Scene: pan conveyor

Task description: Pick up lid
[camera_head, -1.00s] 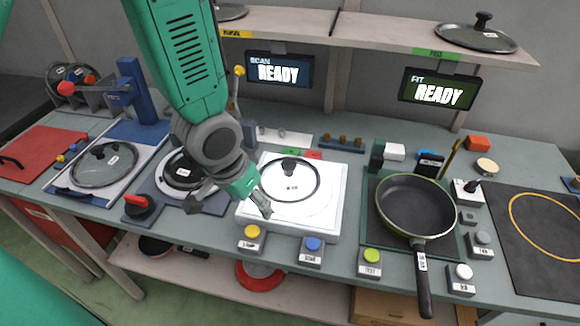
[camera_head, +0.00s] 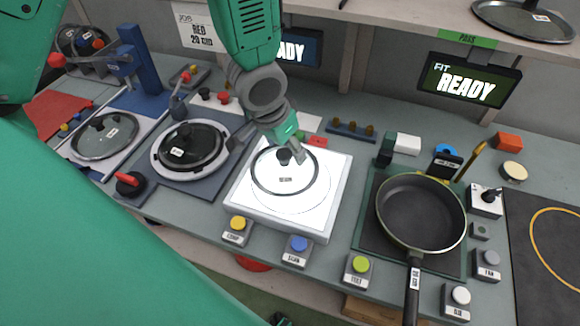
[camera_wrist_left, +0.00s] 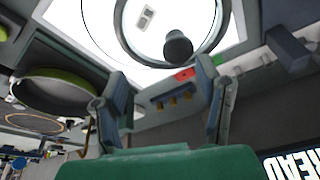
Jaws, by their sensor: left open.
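A clear glass lid (camera_head: 286,184) with a dark rim, a black knob and a small label lies flat on a lit white square plate (camera_head: 330,200). The lid (camera_wrist_left: 205,50) and its knob (camera_wrist_left: 178,47) also show at the top of the left wrist view. My left gripper (camera_head: 266,148) is open, its fingers spread and empty, just behind and above the knob. In the left wrist view, the knob appears beyond the fingertips (camera_wrist_left: 160,85), apart from them. My right gripper is not in view.
A black pan (camera_head: 421,208) stands on a dark mat to the right. Other lids lie at left (camera_head: 105,140), on a dark stand (camera_head: 188,150) and on the upper shelf (camera_head: 523,18). Labelled buttons (camera_head: 298,246) line the front edge. A ready screen (camera_head: 466,80) hangs behind.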

